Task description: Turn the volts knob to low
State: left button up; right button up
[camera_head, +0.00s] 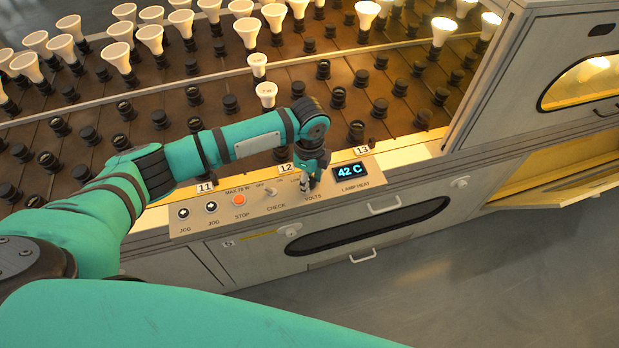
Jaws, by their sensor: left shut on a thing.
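The volts knob sits on the sloped control panel (232,223), above the VOLTS label, and is mostly hidden by my left gripper. My left gripper (310,184) points down at that spot and is shut on the knob, between the CHECK switch (271,190) and the lamp heat display (351,171). The display reads 42 C. Which setting the knob points to cannot be made out. My right gripper is not in view.
An open lit compartment (560,185) is at right.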

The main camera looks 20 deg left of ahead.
pick_arm(q)
grip_shut()
jog(key=shift+r+n+p, duration=0.2)
jog(key=shift+n+p, duration=0.2)
jog(key=shift+p, duration=0.4)
jog(key=n+p, duration=0.3)
jog(key=p, duration=0.2)
jog(key=shift+r+n, duration=0.1)
jog(key=shift+n, duration=0.2)
jog(key=shift+n+p, duration=1)
jog(key=shift+p, duration=0.1)
jog(key=shift+f+n+p, duration=0.2)
jog(key=shift+n+p, duration=0.45)
jog(key=shift+n, duration=0.15)
jog(key=o, duration=1)
grip_release()
